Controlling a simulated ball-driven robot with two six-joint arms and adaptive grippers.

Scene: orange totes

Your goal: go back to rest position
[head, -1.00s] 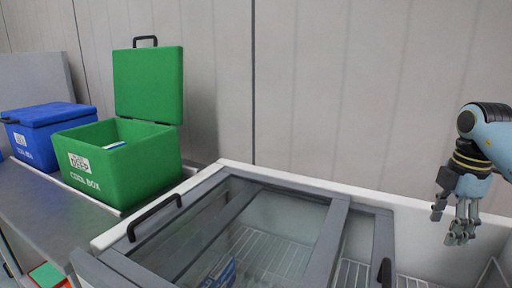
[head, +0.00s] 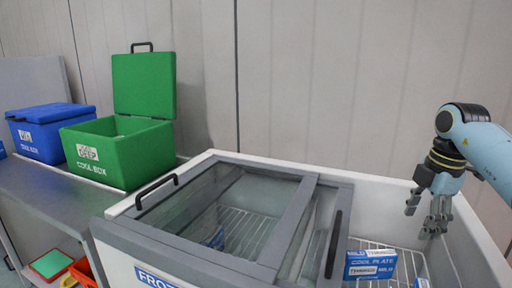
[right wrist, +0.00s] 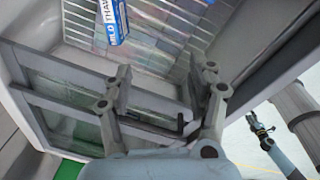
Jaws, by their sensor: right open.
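My right gripper (head: 428,212) is open and empty above the right part of the white chest freezer (head: 455,232). In the right wrist view its fingers (right wrist: 165,90) are spread with nothing between them. My left gripper does not show in the head view; an arm at the right of the right wrist view (right wrist: 262,130) is too small to judge.
The freezer's sliding glass lid (head: 235,215) covers its left part. A blue and white cool plate box (head: 370,264) lies in the open right part and shows in the right wrist view (right wrist: 113,20). An open green cool box (head: 125,155) and a shut blue one (head: 48,132) stand on a grey counter (head: 60,205).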

